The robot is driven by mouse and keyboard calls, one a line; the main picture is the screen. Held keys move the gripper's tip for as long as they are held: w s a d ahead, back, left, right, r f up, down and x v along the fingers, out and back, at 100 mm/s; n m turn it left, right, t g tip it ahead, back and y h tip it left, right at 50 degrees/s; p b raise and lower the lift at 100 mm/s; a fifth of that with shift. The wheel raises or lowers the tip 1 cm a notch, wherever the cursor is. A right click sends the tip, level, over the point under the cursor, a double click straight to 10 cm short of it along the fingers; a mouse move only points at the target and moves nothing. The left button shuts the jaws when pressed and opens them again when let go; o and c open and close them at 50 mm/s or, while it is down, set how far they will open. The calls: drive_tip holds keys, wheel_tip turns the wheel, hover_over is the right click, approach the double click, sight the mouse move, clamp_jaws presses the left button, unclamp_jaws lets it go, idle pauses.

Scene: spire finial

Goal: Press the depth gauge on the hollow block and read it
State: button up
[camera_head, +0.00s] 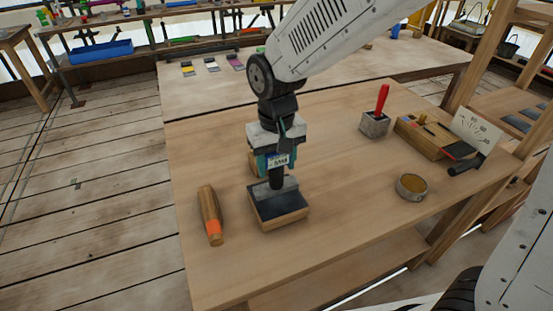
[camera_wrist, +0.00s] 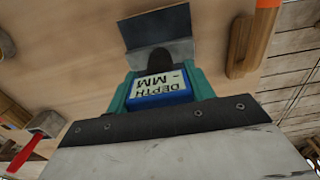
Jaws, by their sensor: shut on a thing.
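My gripper (camera_wrist: 160,92) is shut on the depth gauge (camera_wrist: 160,84), a blue body with a pale display and a dark stem. The display reads "DEPTH" and a dash before "MM", with no number visible. In the head view the gauge (camera_head: 277,162) is upright, its dark stem pointing down over a wood-sided box with a dark top (camera_head: 282,209) and a grey rear part. Whether the stem tip touches it I cannot tell. A grey block (camera_head: 374,127) with a red-handled piece in it stands to the right. I cannot tell which of these is the hollow block.
A wooden handle with an orange band (camera_head: 210,216) lies left of the box. A round tin (camera_head: 411,187), a wooden tool box (camera_head: 425,140) and a white dial card (camera_head: 476,131) are on the right. The table front (camera_head: 340,235) is clear.

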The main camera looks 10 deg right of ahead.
drive_tip(key=shift+f, duration=1.05)
idle(0.9)
drive_tip(key=shift+r, duration=2.5)
